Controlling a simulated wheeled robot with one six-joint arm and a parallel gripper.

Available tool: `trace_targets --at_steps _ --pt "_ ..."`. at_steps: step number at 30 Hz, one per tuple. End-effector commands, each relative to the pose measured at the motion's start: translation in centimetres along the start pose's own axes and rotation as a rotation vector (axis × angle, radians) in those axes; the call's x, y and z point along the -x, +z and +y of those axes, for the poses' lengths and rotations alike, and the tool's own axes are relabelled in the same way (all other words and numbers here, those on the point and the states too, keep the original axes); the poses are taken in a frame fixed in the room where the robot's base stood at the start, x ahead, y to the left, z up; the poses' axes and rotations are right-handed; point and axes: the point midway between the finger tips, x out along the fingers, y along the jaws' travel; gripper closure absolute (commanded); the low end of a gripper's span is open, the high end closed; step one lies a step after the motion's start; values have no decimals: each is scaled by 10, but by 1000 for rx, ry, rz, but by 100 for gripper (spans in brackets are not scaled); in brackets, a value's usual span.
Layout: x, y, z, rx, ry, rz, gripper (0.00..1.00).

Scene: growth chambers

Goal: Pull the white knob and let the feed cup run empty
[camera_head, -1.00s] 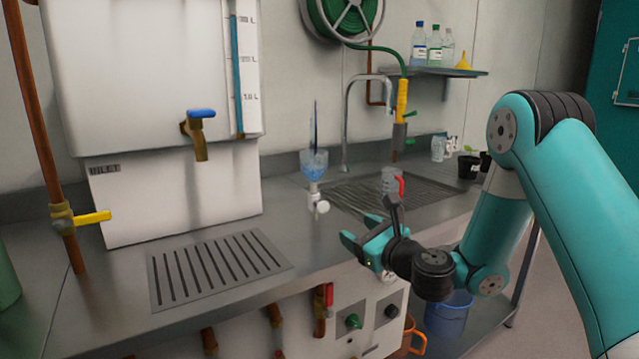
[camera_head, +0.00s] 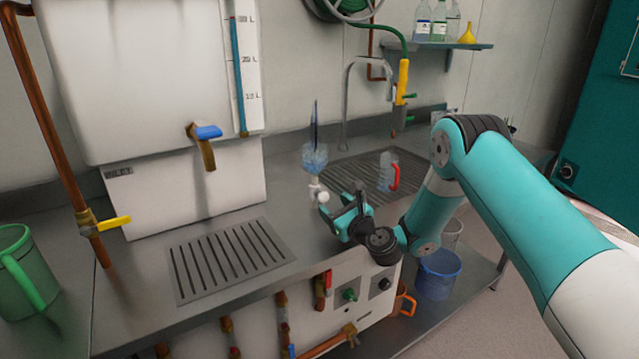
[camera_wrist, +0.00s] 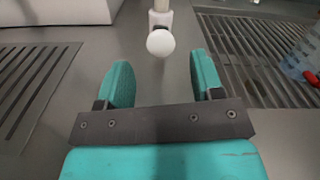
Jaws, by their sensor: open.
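The feed cup (camera_head: 315,160) is a clear cup with blue contents, standing above the counter between the white tank and the sink grate. Below it is a white valve body with the round white knob (camera_head: 323,197) facing me. In the wrist view the knob (camera_wrist: 160,43) is a white ball just beyond my fingertips and roughly midway between them. My gripper (camera_head: 337,206) is open and empty, with its two teal fingers apart in the wrist view (camera_wrist: 155,80). I see no contact with the knob. The cup itself is outside the wrist view.
A slotted drain plate (camera_head: 230,260) lies left of the cup. A clear jug with a red handle (camera_head: 388,172) stands on the sink grate (camera_head: 350,165) to the right. The white tank (camera_head: 140,80) with a blue-handled tap (camera_head: 207,132) is at left. A green jug (camera_head: 25,275) stands far left.

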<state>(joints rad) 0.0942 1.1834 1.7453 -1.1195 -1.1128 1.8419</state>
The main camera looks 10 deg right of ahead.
Motion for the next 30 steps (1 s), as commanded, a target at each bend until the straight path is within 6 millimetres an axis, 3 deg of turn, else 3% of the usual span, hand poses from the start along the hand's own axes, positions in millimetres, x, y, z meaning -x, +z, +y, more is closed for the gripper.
trace_targets --at_steps 12,18,26,27,30 --pt "-65 1 1 2 3 -1 39" --pt "-78 0 0 0 0 1 39" --pt "-80 -1 0 -2 0 2 39" --pt "-80 -1 0 -2 0 2 41" --pt "-80 -1 0 -1 -1 1 64"
